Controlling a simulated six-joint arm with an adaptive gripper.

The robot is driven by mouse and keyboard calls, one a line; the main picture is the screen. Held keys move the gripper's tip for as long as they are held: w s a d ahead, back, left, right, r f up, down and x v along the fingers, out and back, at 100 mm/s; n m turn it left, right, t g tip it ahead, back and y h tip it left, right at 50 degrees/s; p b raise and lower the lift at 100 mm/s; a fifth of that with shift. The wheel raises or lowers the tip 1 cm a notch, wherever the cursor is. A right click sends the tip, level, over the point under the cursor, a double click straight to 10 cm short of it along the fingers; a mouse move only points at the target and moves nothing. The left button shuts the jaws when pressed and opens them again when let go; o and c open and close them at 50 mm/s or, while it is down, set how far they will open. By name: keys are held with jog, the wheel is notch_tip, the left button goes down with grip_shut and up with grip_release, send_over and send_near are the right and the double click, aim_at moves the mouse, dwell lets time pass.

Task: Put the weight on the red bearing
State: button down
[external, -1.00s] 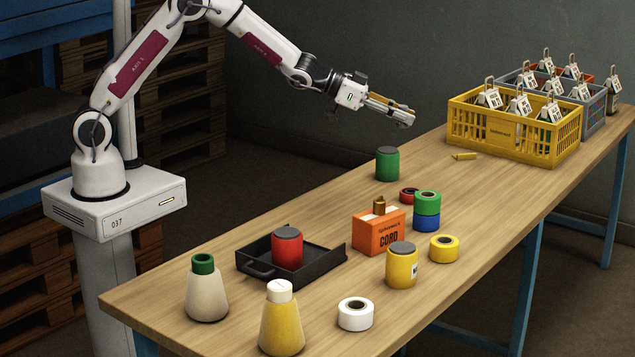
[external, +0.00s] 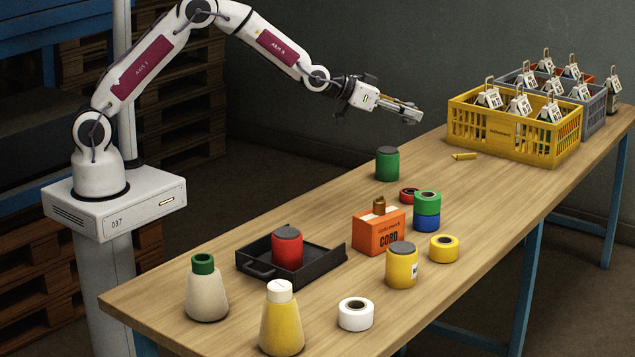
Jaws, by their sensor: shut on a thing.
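My gripper (external: 412,115) is in the air above the far part of the table, left of the yellow crate. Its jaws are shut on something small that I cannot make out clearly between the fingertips. No thing is plainly recognisable as the weight. A small red ring (external: 408,195) lies on the table, partly hidden by a green ring (external: 428,198) on a blue ring (external: 427,222); it may be the red bearing. A red cylinder with a grey top (external: 288,250) stands in a black tray (external: 325,270).
An orange box (external: 372,236) with a brown-topped piece stands mid-table. Nearby are a green cylinder (external: 387,165), a yellow cylinder (external: 402,268), a yellow ring (external: 444,248) and a white ring (external: 356,316). The yellow crate (external: 490,145) holds tagged bottles.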

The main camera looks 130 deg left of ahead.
jog(key=shift+a+f+n+g+y, duration=0.6)
jog(key=shift+a+f+n+g, duration=0.25)
jog(key=shift+a, duration=0.45)
jog(key=n+g+y, duration=0.1)
jog(key=n+g, duration=0.1)
jog(key=g, duration=0.1)
send_over(411, 191)
notch_tip(411, 191, down, 9)
jog(key=shift+r, duration=0.2)
jog(key=shift+d+t, duration=0.1)
jog(key=shift+t, duration=0.15)
jog(key=shift+f, duration=3.1)
jog(key=shift+f, duration=1.85)
jog(key=shift+f, duration=0.15)
